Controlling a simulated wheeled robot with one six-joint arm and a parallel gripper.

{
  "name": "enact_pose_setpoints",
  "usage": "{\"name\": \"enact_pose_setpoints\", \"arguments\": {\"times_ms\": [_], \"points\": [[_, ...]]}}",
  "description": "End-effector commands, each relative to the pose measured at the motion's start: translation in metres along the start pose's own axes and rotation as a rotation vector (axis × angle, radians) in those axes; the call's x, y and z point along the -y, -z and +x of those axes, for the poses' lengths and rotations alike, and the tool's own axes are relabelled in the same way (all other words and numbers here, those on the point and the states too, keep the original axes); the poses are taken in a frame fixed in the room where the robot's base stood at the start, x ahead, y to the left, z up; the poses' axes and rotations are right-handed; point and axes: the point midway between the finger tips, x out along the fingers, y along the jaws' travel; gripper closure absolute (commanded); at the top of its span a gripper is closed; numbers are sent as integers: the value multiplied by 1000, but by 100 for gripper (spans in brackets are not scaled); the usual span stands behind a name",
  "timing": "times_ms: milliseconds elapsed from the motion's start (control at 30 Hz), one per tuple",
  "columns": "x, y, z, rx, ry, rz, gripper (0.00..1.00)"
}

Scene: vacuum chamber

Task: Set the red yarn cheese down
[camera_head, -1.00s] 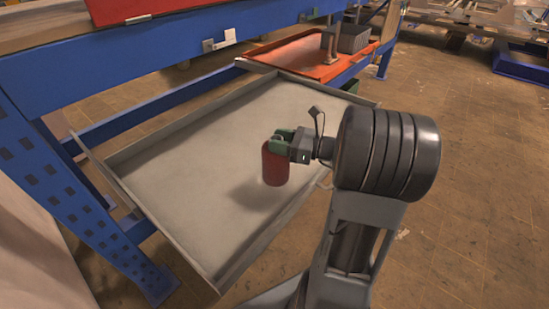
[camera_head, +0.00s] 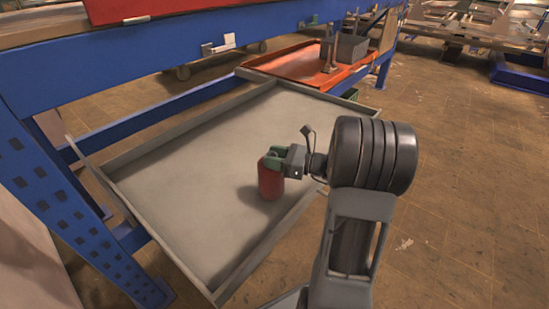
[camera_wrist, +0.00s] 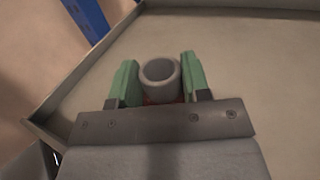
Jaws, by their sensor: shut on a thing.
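The red yarn cheese (camera_head: 270,184) is a small upright red cylinder at the right side of the grey tray (camera_head: 185,180). My gripper (camera_head: 272,162) has green fingers shut on its upper end. In the wrist view, the grey tube end of the yarn cheese (camera_wrist: 160,76) stands between the two green fingers of my gripper (camera_wrist: 158,85), with a little red below it. In the head view a shadow lies close beside its base. I cannot tell whether the base touches the tray floor.
The tray has raised grey walls, and its floor around the yarn cheese is bare. A blue rack beam (camera_head: 130,70) runs above the tray's far side. An orange tray (camera_head: 300,64) with a grey box (camera_head: 346,47) stands beyond it.

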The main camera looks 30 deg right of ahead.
Motion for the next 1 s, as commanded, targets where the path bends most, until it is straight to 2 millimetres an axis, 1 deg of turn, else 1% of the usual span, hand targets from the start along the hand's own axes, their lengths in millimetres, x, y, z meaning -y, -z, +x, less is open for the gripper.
{"name": "enact_pose_setpoints", "arguments": {"times_ms": [133, 167, 400, 433, 633, 733, 867, 1000], "points": [[0, 2, 0, 1, 0, 0, 100], [0, 3, 0, 0, 0, 1, 56], [0, 3, 0, 0, 0, 0, 33], [0, 3, 0, 0, 0, 0, 31], [0, 2, 0, 0, 0, 0, 31], [0, -2, -1, 0, 0, -1, 31], [1, -2, -18, -1, 4, 2, 31], [1, -3, -45, -1, 6, 3, 31]]}}
